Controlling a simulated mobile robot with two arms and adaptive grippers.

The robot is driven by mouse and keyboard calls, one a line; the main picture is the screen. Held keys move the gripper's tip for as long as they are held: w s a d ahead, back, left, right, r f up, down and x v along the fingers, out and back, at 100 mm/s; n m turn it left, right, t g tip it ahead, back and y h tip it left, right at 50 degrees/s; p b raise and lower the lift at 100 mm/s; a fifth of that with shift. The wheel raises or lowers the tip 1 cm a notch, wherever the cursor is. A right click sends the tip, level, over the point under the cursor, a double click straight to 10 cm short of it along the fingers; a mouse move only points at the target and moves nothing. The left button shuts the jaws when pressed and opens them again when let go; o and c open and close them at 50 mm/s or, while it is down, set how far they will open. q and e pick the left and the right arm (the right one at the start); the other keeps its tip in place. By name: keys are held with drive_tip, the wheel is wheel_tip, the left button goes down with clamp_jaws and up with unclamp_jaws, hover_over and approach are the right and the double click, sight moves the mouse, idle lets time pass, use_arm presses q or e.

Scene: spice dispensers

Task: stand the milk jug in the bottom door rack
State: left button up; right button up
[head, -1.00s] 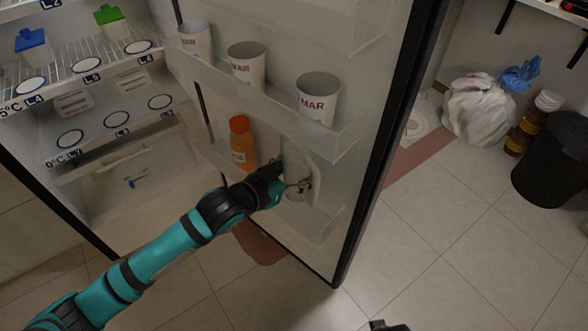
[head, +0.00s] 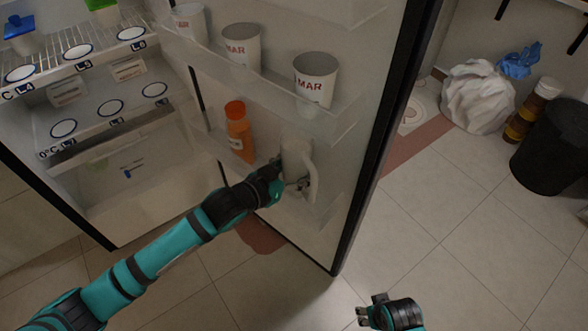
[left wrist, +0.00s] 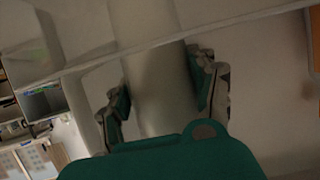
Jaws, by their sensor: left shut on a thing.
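The white milk jug (head: 297,157) is at the bottom door rack (head: 318,222), to the right of an orange bottle (head: 239,132). It looks nearly upright; I cannot tell whether its base touches the rack floor. My left gripper (head: 284,181) is shut on the jug, low on its near side. In the left wrist view the pale jug body (left wrist: 152,70) lies between the two fingers of the left gripper (left wrist: 163,95). My right gripper (head: 370,307) is open and empty above the floor at the bottom of the head view.
The fridge door (head: 360,150) stands open. Its upper rack (head: 265,88) holds three white cups, above the jug. Fridge shelves (head: 85,70) are at left. A bin (head: 552,148), a white bag (head: 480,100) and a brown bottle (head: 530,112) stand right. The floor between is clear.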

use_arm(q)
drive_tip(key=shift+f, duration=0.4)
use_arm(e)
drive_tip(key=shift+r, duration=0.2)
use_arm(q)
drive_tip(key=o, duration=1.7)
drive_tip(key=shift+f, duration=0.1)
drive_tip(key=shift+r, duration=0.3)
drive_tip(key=v, duration=0.4)
drive_tip(key=p+v, duration=0.1)
drive_tip(key=v, duration=0.3)
drive_tip(key=p+v, duration=0.1)
drive_tip(key=v, duration=0.3)
drive_tip(key=shift+r, duration=0.35)
use_arm(e)
wheel_tip(320, 180, down, 7)
drive_tip(key=s, duration=0.2)
drive_tip(key=shift+s+d, duration=0.2)
drive_tip(key=shift+s, duration=0.2)
